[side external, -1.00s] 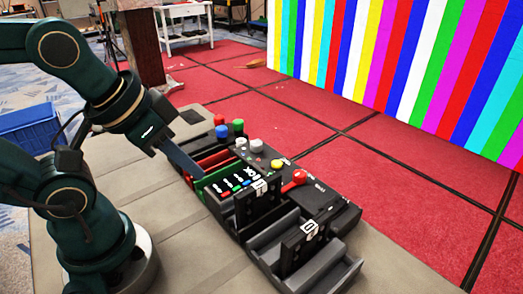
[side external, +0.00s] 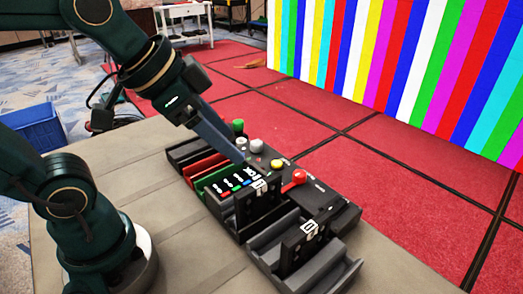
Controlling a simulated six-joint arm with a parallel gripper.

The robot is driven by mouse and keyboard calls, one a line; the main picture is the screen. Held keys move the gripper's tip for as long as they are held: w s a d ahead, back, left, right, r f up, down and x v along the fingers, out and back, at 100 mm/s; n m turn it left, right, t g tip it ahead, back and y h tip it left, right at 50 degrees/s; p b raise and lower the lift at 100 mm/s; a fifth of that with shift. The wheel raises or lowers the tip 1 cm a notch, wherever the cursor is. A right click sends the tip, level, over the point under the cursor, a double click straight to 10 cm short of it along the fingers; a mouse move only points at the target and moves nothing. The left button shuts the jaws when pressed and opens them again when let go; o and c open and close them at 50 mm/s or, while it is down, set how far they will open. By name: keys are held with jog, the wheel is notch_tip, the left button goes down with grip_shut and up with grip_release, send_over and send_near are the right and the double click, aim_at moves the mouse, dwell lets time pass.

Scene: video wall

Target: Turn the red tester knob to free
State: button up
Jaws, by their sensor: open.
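The red tester knob (side external: 299,176) sits on top of the black tester panel (side external: 322,200), toward its right end. A red part juts from it to the lower left; I cannot read the small label beside it. My gripper (side external: 240,160) is open and empty, pointing down to the right over the panel's left part, close to the white knob. It is left of the red knob and apart from it. The finger gap is hard to see from this side. Red and blue buttons at the panel's far left end are hidden behind my gripper.
Yellow (side external: 277,164), white (side external: 256,145) and green (side external: 238,126) knobs stand along the panel. Black upright cards marked 1 (side external: 259,193) and 0 (side external: 303,246) rise from slots in front. Coloured trays lie at left. Space above the red knob is clear.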

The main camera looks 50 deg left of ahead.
jog(key=w+m, duration=0.2)
jog(key=w, duration=0.5)
jog(key=g+h, duration=0.2)
jog(key=g, duration=0.1)
send_over(299, 173)
jog(key=s+a, duration=0.1)
jog(key=s, duration=0.1)
jog(key=shift+m, duration=0.4)
notch_tip(299, 173, down, 9)
jog(key=shift+w+a+f, duration=0.1)
jog(key=shift+f, duration=0.05)
jog(key=shift+y, duration=0.3)
jog(key=shift+x, duration=2.5)
grip_shut()
